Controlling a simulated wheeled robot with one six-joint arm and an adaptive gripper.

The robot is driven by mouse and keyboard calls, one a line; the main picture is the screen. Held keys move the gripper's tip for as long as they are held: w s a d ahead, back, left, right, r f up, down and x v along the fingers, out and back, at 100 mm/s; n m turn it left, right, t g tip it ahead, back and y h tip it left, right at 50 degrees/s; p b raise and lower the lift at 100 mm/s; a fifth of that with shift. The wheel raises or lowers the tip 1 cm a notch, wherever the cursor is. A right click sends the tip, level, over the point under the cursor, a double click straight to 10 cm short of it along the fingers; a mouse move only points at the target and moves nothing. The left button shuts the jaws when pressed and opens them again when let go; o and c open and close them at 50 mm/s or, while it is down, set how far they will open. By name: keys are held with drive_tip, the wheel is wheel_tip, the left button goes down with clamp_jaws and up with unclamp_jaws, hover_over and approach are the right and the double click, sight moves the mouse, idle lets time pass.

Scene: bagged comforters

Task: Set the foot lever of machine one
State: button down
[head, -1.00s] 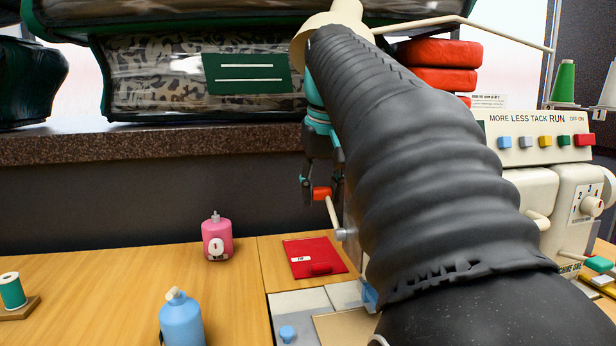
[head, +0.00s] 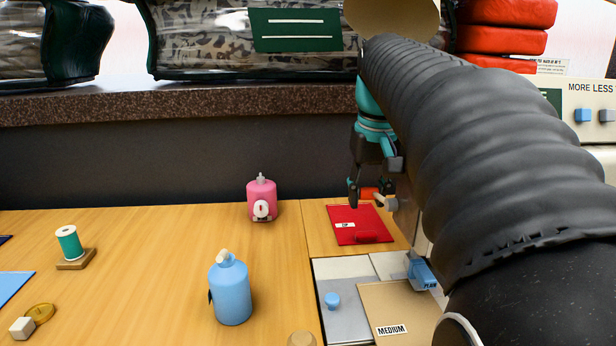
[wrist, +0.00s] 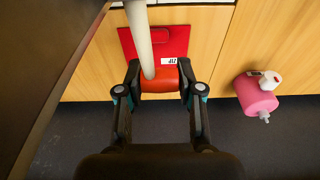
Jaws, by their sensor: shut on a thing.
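A cream lever rod (head: 383,200) with an orange-red knob (head: 366,193) sticks out at the side of the pale machine (head: 590,105). In the wrist view the rod (wrist: 140,35) runs down from the top edge to the knob (wrist: 164,82), which lies between my fingertips. My gripper (head: 371,196) is shut on the knob; it also shows in the wrist view (wrist: 160,90). In the head view my black arm hides most of the machine and the lever's pivot.
A red pad (head: 345,217) labelled ZIP lies behind the knob in the wrist view. A pink bottle (head: 262,200), blue bottle (head: 230,290) and green spool (head: 69,242) stand on the wooden table. Bagged comforters (head: 215,45) lie on the ledge above.

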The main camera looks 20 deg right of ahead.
sight(370, 194)
drive_tip(key=shift+f, duration=0.25)
drive_tip(key=shift+g, duration=0.3)
drive_tip(key=c, duration=0.7)
unclamp_jaws()
drive_tip(key=shift+r, duration=0.1)
drive_tip(key=r, duration=0.4)
drive_tip(key=s+r, duration=0.1)
drive_tip(key=r, duration=0.6)
drive_tip(key=shift+s+a+r, duration=0.2)
drive_tip(key=shift+r, duration=0.15)
